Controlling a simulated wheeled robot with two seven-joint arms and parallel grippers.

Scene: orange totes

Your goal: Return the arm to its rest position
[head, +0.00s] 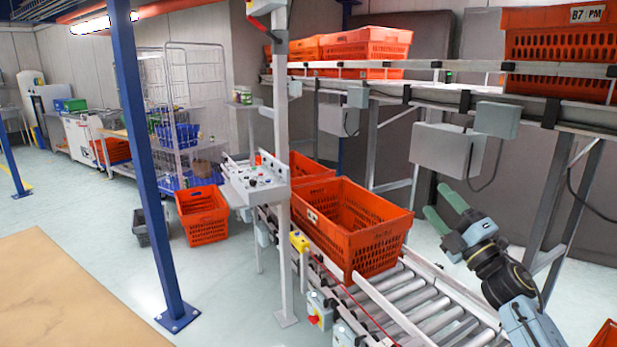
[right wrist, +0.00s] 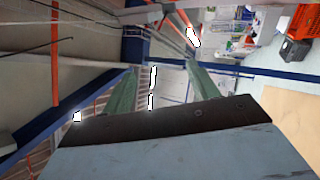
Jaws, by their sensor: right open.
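My right gripper (head: 444,208) is raised at the right of the head view, to the right of the orange tote (head: 345,225) on the roller conveyor. Its two green fingers are apart with nothing between them. The fingers also show in the right wrist view (right wrist: 162,90), with the ceiling and far wall behind them. The gripper is clear of the tote. My left gripper is not in either view.
The roller conveyor (head: 418,306) runs below my right arm. An upper conveyor rail (head: 440,88) carries more orange totes (head: 365,45). A blue post (head: 145,160) and a grey post with a control panel (head: 255,180) stand left. A tan table top (head: 70,290) lies front left.

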